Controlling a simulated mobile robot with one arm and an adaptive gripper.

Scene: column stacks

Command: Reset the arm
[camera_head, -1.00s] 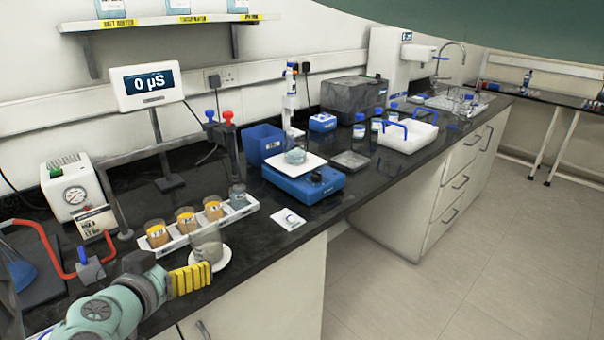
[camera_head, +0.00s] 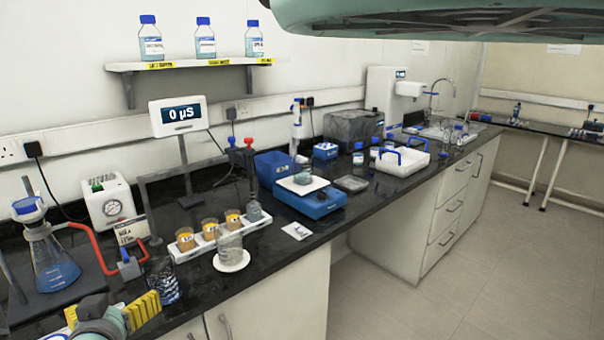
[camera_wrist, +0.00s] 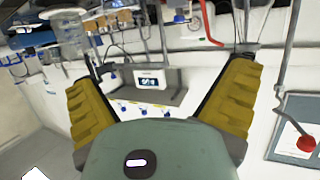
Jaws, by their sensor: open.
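My gripper (camera_head: 108,306) is at the bottom left of the head view, over the front edge of the bench, with its yellow fingers apart. In the wrist view my gripper (camera_wrist: 160,78) is open, with nothing between its fingers. That view looks upside down towards the wall and the meter display (camera_wrist: 150,79). A patterned clear glass (camera_head: 162,280) stands on the bench just beyond the gripper, apparently apart from it.
A blue-liquid flask (camera_head: 50,258) with a red hose stands at left. A rack (camera_head: 262,226) with orange-filled beakers and a clear beaker (camera_head: 230,245) on a white disc are to the right. The shelf (camera_head: 190,66) holds several bottles. Floor in front is free.

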